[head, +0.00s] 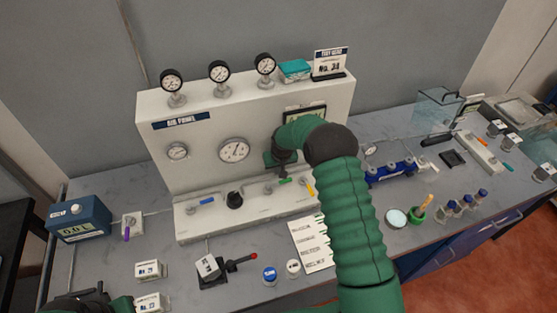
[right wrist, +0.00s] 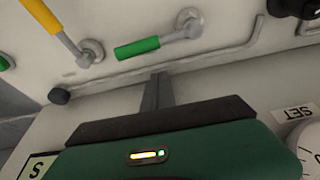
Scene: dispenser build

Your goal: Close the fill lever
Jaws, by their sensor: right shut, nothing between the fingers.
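Several small levers sit on the low ledge of the white air panel (head: 150,110): one with a blue handle (head: 206,201), one green (head: 285,181) and one yellow (head: 309,187). No readable label shows which is the fill lever. In the right wrist view, the green lever (right wrist: 138,48) lies nearly level, slightly slanted; the yellow lever (right wrist: 42,15) is beside it, slanted more steeply. My right gripper (head: 282,173) is shut and empty by the green lever; its fingertips (right wrist: 157,78) appear just short of the handle. My left gripper (head: 98,292) is partly visible at the bottom left, its fingers unclear.
A blue box with a display (head: 80,220) stands at left. My right arm hides part of the panel. A blue manifold (head: 390,172) stands right.

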